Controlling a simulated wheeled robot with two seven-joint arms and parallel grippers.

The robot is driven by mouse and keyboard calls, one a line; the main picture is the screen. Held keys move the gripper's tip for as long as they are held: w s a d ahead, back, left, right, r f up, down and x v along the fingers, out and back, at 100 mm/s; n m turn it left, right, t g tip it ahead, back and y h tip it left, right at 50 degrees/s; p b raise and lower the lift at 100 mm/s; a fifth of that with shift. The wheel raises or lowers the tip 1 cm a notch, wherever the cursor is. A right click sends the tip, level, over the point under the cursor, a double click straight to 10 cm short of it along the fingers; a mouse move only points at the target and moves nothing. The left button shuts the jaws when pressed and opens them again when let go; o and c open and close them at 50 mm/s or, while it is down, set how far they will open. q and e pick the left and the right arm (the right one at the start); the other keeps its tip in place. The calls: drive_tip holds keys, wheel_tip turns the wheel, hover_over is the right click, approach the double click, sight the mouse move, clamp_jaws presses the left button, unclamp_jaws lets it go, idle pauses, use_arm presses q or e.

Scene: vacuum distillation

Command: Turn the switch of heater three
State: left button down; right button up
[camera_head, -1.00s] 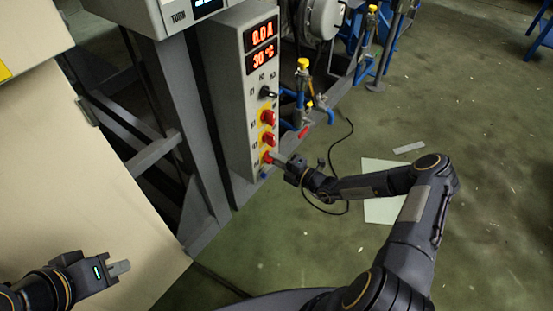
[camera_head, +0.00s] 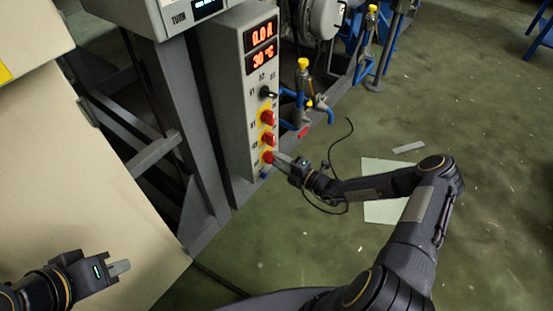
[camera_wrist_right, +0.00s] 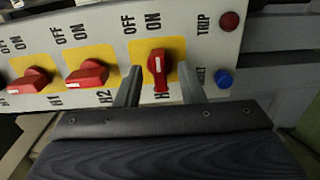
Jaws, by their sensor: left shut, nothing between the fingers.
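The red heater three switch, on a yellow plate, is at the low end of the grey control panel (camera_head: 228,95) in the head view (camera_head: 268,157). In the right wrist view this switch (camera_wrist_right: 159,66) stands upright in the picture, while the heater two switch (camera_wrist_right: 87,74) and heater one switch (camera_wrist_right: 32,80) lie nearly sideways. My right gripper (camera_wrist_right: 160,90) is open, one finger on each side of the heater three switch with gaps visible; contact cannot be told. It also shows in the head view (camera_head: 278,157). My left gripper (camera_head: 128,267) is shut and empty at lower left.
A red trip lamp (camera_wrist_right: 229,21) and a blue button (camera_wrist_right: 223,78) sit beside the switch. A black selector knob (camera_head: 267,92) is higher on the panel. Yellow-topped valves and blue pipes (camera_head: 318,112) stand right of it. A cable hangs near my right wrist.

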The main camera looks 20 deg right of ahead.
drive_tip(key=v, duration=0.6)
drive_tip(key=shift+p, duration=0.45)
drive_tip(key=shift+s, duration=0.1)
